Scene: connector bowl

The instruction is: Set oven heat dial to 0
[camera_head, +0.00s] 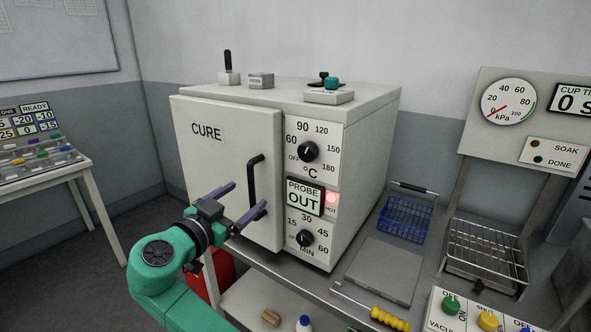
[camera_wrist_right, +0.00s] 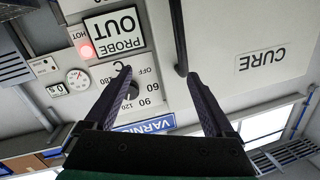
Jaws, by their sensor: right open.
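The oven (camera_head: 228,160), marked CURE, stands on a metal bench. Its heat dial (camera_head: 308,152) is a black knob marked °C, with OFF, 60, 90, 120, 150 and 180 around it. The white pointer looks roughly upward, near 90; no 0 mark shows. In the right wrist view the dial (camera_wrist_right: 132,91) appears upside down, partly behind one finger. My right gripper (camera_head: 248,197) is open and empty, in front of the oven door near its handle, left of and below the dial. My left gripper is not in view.
The black door handle (camera_head: 253,185) rises close to my right fingers. A lower MIN dial (camera_head: 305,238) and a PROBE OUT display (camera_head: 304,198) share the panel. A blue basket (camera_head: 405,219) and grey plate (camera_head: 382,271) lie on the bench at right.

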